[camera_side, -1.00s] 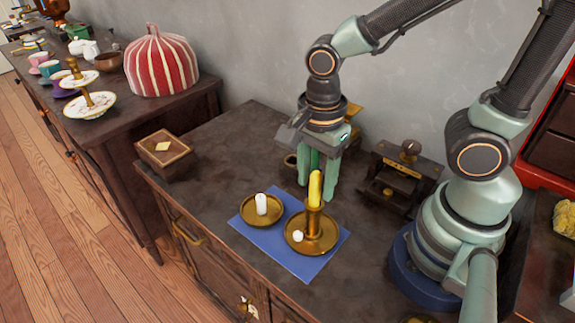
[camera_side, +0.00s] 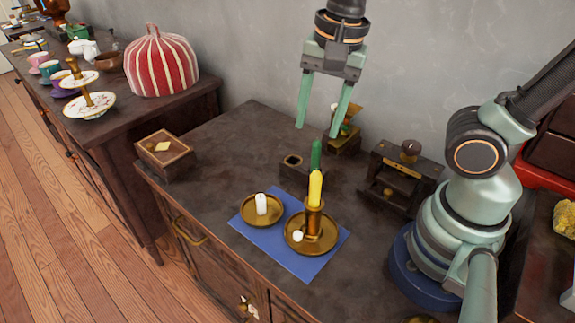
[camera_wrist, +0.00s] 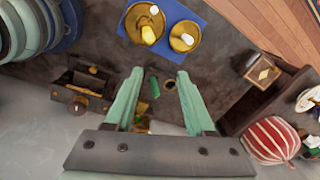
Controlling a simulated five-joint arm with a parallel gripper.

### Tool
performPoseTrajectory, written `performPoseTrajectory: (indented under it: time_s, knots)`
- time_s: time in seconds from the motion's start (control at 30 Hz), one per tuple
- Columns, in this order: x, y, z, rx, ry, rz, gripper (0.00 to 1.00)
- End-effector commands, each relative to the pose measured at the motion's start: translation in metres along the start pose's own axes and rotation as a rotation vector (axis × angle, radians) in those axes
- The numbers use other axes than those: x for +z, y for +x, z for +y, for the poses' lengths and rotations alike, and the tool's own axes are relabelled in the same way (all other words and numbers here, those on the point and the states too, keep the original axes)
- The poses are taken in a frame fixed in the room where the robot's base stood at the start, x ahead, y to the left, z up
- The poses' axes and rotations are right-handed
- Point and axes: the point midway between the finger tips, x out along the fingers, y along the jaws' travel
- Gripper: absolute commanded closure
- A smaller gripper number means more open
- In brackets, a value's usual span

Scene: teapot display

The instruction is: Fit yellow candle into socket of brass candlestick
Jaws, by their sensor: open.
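The yellow candle (camera_side: 315,188) stands upright in the socket of the brass candlestick (camera_side: 327,241), with its lower end hidden in the socket. In the wrist view, the yellow candle (camera_wrist: 148,35) shows from above over the candlestick's dish (camera_wrist: 136,12). My gripper (camera_side: 318,130) is open and empty, pointing down, above and behind the candlestick. A green candle (camera_side: 315,155) stands below the gripper at a dark block (camera_side: 292,163) with an empty hole.
A blue mat (camera_side: 308,269) lies under the candlestick and a brass dish (camera_side: 246,213) with a short white candle (camera_side: 262,204). A small white piece (camera_side: 298,236) is on the candlestick's dish. A dark wooden device (camera_side: 405,175) stands right; an open wooden box (camera_side: 165,153) is left.

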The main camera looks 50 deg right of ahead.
Motion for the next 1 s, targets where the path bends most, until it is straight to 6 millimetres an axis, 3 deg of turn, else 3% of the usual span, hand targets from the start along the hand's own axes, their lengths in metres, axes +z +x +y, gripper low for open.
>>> performPoseTrajectory:
  time_s: [0.3, 0.5, 0.7, 1.0]
  knots:
    - [-0.045, -0.002, -0.006, -0.159, -0.673, 0.150, 0.45]
    - [-0.066, -0.005, -0.006, -0.181, -1.002, 0.275, 0.45]
    - [-0.074, -0.007, -0.006, -0.175, -1.142, 0.333, 0.45]
    - [-0.074, -0.007, -0.006, -0.174, -1.153, 0.335, 0.45]
